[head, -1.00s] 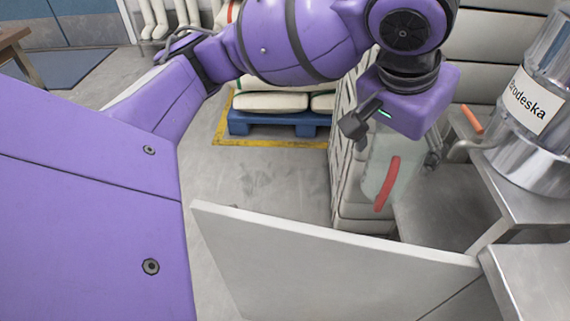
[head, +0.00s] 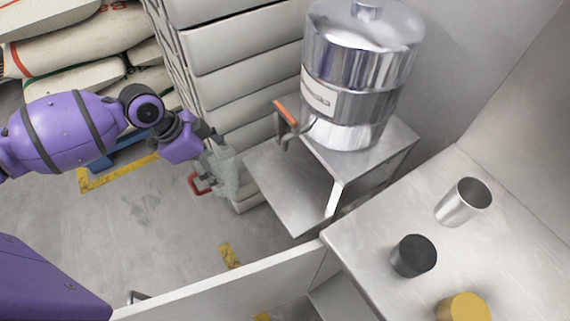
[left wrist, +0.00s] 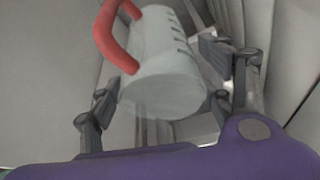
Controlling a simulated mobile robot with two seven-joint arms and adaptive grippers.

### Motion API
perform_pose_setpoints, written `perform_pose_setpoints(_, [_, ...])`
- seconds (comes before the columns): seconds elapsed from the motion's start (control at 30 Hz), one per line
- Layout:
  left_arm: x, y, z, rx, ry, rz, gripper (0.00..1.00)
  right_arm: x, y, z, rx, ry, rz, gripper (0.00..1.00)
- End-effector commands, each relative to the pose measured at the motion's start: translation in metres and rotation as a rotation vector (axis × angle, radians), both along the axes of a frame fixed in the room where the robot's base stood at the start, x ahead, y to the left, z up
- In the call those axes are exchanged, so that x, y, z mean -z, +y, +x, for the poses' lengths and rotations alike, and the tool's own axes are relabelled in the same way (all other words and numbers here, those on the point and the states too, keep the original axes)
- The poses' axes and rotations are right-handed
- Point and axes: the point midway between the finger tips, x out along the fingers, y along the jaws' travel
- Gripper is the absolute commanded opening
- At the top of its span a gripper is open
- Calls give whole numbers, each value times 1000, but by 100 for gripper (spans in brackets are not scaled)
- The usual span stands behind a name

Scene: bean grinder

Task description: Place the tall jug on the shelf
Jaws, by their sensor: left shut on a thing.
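The tall jug (head: 224,172) is pale and translucent with a red handle. My left gripper (head: 210,146) is shut on it and holds it in the air, over the floor left of the steel stand. The jug's handle faces left in the head view. The left wrist view shows the jug (left wrist: 165,75) between the fingers, with its red handle at the upper left and measuring marks on its side. The stand's low metal shelf (head: 290,192) is bare at its front and lies right of the jug. My right gripper is not in view.
A steel dispenser (head: 355,75) with an orange-handled tap stands on the stand's upper level (head: 385,155). A steel cup (head: 461,205), a black container (head: 413,257) and a yellow-topped one (head: 464,307) stand on the counter (head: 375,225). A white panel (head: 240,285) is in front.

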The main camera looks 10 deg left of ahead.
Motion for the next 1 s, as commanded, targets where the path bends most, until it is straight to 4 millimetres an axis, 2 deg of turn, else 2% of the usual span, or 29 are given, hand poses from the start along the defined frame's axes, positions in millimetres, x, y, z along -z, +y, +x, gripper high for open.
perform_pose_setpoints(0.03, [-3, 5, -3, 14, -1, -1, 31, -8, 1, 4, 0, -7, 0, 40])
perform_pose_setpoints(0.17, [2, 6, -5, 43, 0, -4, 31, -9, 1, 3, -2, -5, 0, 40])
perform_pose_setpoints(0.27, [3, -10, 1, 51, -1, -6, 31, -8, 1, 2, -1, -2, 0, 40])
perform_pose_setpoints(0.7, [2, -118, 46, 50, -2, -6, 31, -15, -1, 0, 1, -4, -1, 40])
perform_pose_setpoints(0.83, [3, -136, 54, 49, -1, -2, 31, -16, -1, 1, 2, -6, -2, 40])
perform_pose_setpoints(1.0, [3, -146, 59, 48, -2, -1, 31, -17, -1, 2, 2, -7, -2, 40])
